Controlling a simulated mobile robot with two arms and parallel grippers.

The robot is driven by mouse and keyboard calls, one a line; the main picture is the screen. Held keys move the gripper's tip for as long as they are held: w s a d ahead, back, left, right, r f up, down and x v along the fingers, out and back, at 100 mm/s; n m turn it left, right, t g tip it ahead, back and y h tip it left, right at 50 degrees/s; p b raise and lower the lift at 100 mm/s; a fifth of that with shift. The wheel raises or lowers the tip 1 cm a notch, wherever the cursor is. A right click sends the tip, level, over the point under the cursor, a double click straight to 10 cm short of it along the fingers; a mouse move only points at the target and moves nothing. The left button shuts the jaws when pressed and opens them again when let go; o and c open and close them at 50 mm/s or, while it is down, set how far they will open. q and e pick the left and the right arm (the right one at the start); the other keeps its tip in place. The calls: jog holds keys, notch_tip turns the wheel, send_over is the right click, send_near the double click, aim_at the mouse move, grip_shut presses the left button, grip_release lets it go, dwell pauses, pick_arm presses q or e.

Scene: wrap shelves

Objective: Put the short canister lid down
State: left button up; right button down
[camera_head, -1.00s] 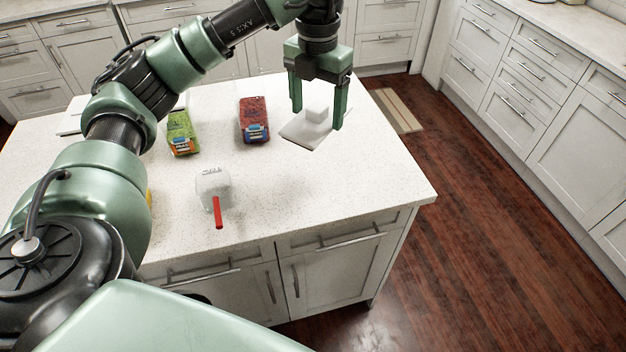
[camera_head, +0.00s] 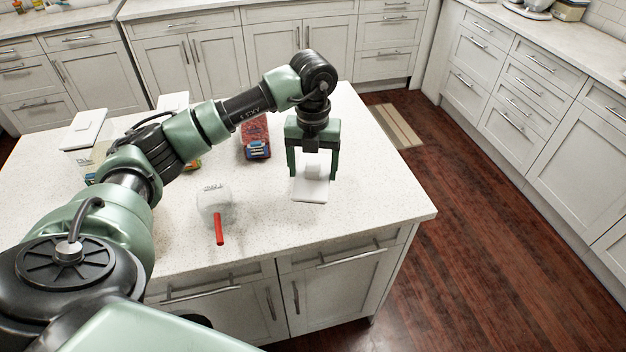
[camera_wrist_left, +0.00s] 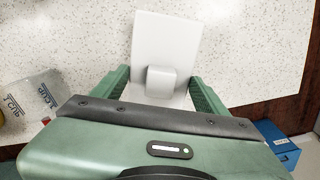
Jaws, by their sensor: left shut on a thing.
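The white square canister lid (camera_head: 311,189) has a raised block-shaped knob (camera_head: 313,166). My left gripper (camera_head: 313,176) points down over the island and is shut on the lid's knob. The lid is low, at or just above the counter; I cannot tell whether it touches. In the left wrist view the lid (camera_wrist_left: 165,45) extends out between the green fingers (camera_wrist_left: 160,88), with the knob between them. My right gripper is not in view.
The speckled white island (camera_head: 370,200) is clear right of the lid. A clear scoop-like item with a red handle (camera_head: 218,228) lies left of it. A red bag (camera_head: 255,140) stands behind. White-lidded canisters (camera_head: 88,130) stand at the far left, partly behind my arm.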

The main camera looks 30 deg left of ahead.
aim_at(313, 184)
pick_arm(q)
notch_tip(313, 184, down, 5)
jog(key=shift+r+p, duration=0.1)
jog(key=shift+p, duration=0.4)
jog(key=shift+f, duration=0.2)
jog(key=o, duration=1.4)
jog(key=shift+f, duration=0.1)
jog(key=shift+o, duration=0.2)
